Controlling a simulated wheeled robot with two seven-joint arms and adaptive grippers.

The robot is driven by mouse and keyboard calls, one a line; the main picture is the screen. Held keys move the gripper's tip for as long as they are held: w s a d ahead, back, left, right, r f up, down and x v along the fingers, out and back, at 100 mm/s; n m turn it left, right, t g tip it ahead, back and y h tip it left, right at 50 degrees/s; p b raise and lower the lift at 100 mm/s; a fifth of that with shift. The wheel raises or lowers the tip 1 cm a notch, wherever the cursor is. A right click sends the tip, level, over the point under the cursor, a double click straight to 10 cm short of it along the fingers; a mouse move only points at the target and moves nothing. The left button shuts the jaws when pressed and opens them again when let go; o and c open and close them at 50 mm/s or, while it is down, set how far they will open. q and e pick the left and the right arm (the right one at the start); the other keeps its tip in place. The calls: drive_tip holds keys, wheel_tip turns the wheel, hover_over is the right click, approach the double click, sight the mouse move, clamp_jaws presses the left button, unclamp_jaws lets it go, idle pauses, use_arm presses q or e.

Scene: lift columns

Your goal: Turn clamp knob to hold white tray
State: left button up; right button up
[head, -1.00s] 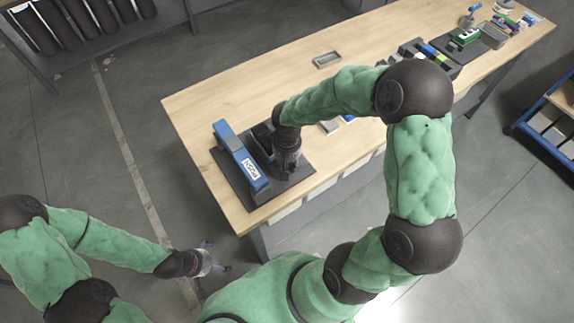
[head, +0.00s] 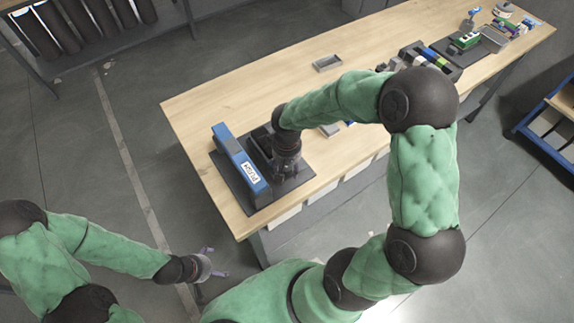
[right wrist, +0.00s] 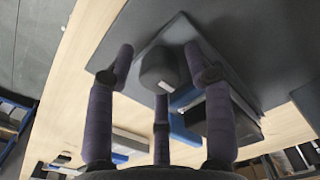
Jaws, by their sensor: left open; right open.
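A dark rounded clamp knob (right wrist: 163,70) with a small white mark stands on a grey square block (right wrist: 190,42) in the right wrist view. My right gripper (right wrist: 162,62) has its three purple-grey fingers spread around the knob, with visible gaps on the sides; I cannot tell whether any finger touches it. In the head view my right gripper (head: 284,172) is over the black mat (head: 295,187), beside the blue fixture (head: 241,165) with a white label, and hides the knob. My left gripper (head: 210,268) is open and empty, off the table. I cannot make out a white tray.
The wooden table (head: 220,95) has free room left of and behind the fixture. A small grey tray (head: 327,63) lies near its far edge. Several parts and a dark rack (head: 430,58) stand further right. A blue-framed cart (head: 545,150) is beyond the right edge.

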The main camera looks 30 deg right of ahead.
drive_tip(key=shift+r+p, duration=2.55)
drive_tip(key=shift+r, duration=1)
drive_tip(key=shift+o, duration=0.3)
